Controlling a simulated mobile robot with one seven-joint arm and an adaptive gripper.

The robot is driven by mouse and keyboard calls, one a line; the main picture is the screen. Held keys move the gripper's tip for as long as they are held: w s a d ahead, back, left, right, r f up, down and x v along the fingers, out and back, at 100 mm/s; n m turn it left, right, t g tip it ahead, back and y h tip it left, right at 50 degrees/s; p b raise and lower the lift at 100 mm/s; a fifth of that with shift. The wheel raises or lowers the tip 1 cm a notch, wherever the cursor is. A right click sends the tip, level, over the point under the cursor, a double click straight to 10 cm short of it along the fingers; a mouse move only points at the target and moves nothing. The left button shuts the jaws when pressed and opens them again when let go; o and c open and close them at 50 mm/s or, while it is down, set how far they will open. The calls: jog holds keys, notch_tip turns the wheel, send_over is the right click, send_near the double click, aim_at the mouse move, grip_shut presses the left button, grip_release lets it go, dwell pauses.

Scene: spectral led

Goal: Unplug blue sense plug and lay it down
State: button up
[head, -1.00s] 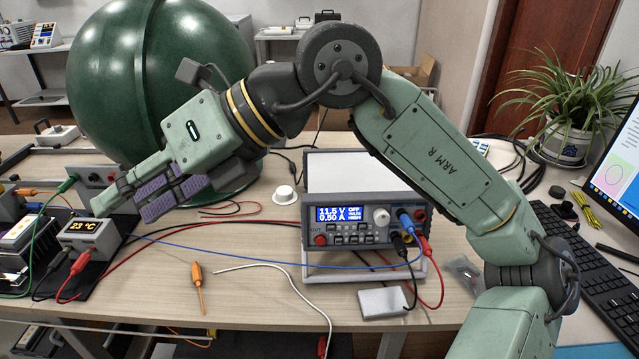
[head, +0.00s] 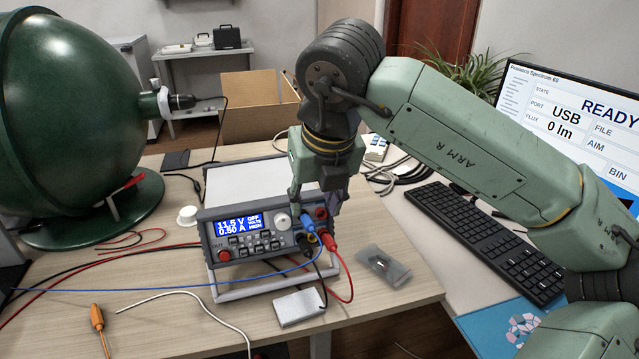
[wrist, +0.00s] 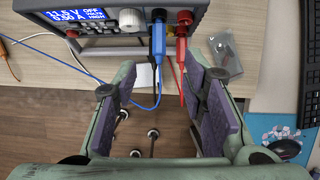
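The blue sense plug (head: 307,223) sits in a jack on the front right of the power supply (head: 240,232), with its blue wire running left across the table. It also shows in the wrist view (wrist: 158,42), upright in the picture beside a red plug (wrist: 181,50). My gripper (head: 314,203) is over the front right of the supply, close to the plug. In the wrist view my gripper (wrist: 158,78) is open with nothing between its purple pads. The plug lies beyond the fingertips, between their lines; I cannot tell whether they touch it.
Black and red plugs (head: 331,243) crowd the jacks beside the blue one. A grey box (head: 299,307) and a clear bag (head: 383,265) lie in front.

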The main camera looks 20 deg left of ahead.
aim_at(310, 223)
jog(key=p+x, duration=0.1)
jog(key=x, duration=0.6)
jog(key=shift+a, duration=0.1)
jog(key=shift+c, duration=0.3)
grip_shut()
dwell(0.4)
